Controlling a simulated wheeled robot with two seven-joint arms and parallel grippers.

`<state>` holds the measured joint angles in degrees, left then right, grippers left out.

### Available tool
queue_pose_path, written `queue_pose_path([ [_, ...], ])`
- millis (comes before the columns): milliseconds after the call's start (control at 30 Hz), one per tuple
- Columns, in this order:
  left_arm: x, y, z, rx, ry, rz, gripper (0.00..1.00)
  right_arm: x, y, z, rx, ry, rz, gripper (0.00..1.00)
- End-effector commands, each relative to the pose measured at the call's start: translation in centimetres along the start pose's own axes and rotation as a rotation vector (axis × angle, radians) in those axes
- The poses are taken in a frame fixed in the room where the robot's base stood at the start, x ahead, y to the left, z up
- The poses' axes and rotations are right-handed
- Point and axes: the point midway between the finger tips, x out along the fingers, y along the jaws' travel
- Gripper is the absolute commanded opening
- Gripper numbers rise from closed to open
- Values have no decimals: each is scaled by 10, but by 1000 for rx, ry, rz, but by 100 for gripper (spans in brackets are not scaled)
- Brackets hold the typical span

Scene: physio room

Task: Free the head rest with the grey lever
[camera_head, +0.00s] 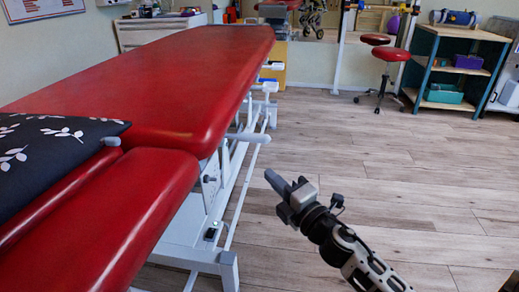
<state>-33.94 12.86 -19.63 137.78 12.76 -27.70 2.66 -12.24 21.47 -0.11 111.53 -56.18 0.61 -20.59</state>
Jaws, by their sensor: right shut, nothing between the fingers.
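The red treatment table (170,85) runs from the near left to the back. Its head rest (115,215) is the near red section, with a gap between it and the long section. A grey lever (248,137) sticks out to the right from under the table, near the joint of the two sections. My right gripper (272,179) is shut and empty. It appears below and to the right of the lever, apart from it in the picture, over the floor beside the table frame. My left gripper is not in view.
A black pillow with white leaves (50,155) lies on the head rest. The white table frame (205,250) stands below, with a small knob (208,179) on its side. Wooden floor (390,165) to the right is free. A red stool (388,55) and shelf (450,65) stand far back.

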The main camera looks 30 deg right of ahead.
Motion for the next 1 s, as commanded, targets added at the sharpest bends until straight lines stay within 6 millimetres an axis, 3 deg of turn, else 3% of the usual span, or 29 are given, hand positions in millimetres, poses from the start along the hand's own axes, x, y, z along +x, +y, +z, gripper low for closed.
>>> queue_pose_path([
  [200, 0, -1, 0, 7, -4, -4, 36, 50, 2, 1, -4, 0, 3, 0],
  [300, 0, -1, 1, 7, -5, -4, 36, 70, 1, 1, -2, -1, 3, 0],
  [400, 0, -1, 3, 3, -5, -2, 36, 80, 0, 14, -6, -2, 0, 0],
  [600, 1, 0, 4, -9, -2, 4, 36, 93, 0, 26, -1, 0, 0, 0],
  [1000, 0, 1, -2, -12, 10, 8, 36, 95, 0, 28, 0, 0, 0, 0],
])
